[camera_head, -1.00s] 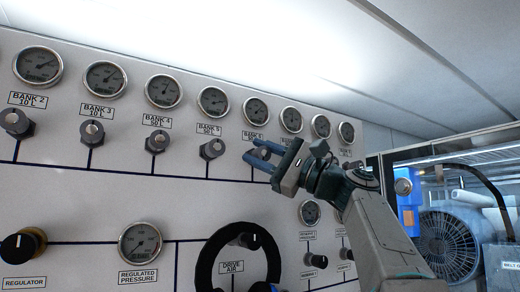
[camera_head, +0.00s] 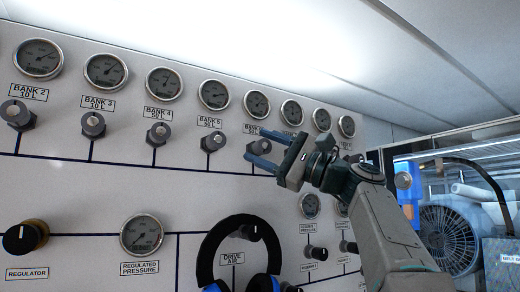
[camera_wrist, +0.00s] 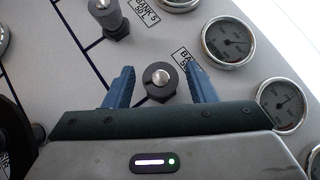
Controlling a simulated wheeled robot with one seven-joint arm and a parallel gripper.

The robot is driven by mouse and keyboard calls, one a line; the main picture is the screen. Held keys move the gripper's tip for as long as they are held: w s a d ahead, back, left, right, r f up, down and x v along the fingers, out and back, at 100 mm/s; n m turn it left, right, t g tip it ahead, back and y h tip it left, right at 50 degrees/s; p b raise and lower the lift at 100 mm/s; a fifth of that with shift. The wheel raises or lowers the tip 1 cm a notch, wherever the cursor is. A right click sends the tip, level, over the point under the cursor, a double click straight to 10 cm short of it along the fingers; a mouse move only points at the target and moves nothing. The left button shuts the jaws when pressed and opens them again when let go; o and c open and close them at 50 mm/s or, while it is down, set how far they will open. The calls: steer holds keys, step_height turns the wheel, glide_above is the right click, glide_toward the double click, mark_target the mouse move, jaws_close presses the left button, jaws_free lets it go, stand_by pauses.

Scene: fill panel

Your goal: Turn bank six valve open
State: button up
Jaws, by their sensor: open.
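The bank six valve is a dark grey knob with a silver centre (camera_wrist: 159,80), seen in the wrist view between my two blue fingers. In the head view the same knob (camera_head: 259,148) shows partly behind the fingers, below a label that is partly covered. My gripper (camera_wrist: 156,88) is open, with one finger on each side of the knob; I see gaps and no clear contact. In the head view my gripper (camera_head: 258,149) reaches in from the right towards the panel. The bank 5 knob (camera_head: 213,141) is just to the left.
A row of round gauges (camera_head: 214,94) runs above the knobs. Lower on the panel are the regulator knob (camera_head: 25,237), the regulated pressure gauge (camera_head: 142,235) and blue-and-black headphones (camera_head: 208,258) around the drive air label. A glass-sided case with a fan (camera_head: 450,238) stands at the right.

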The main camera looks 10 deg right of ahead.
steer(key=b+v, duration=0.4)
steer(key=v, duration=0.8)
steer(key=shift+s+d+f, duration=0.15)
steer(key=shift+d+f, duration=0.05)
steer(key=shift+d, duration=0.15)
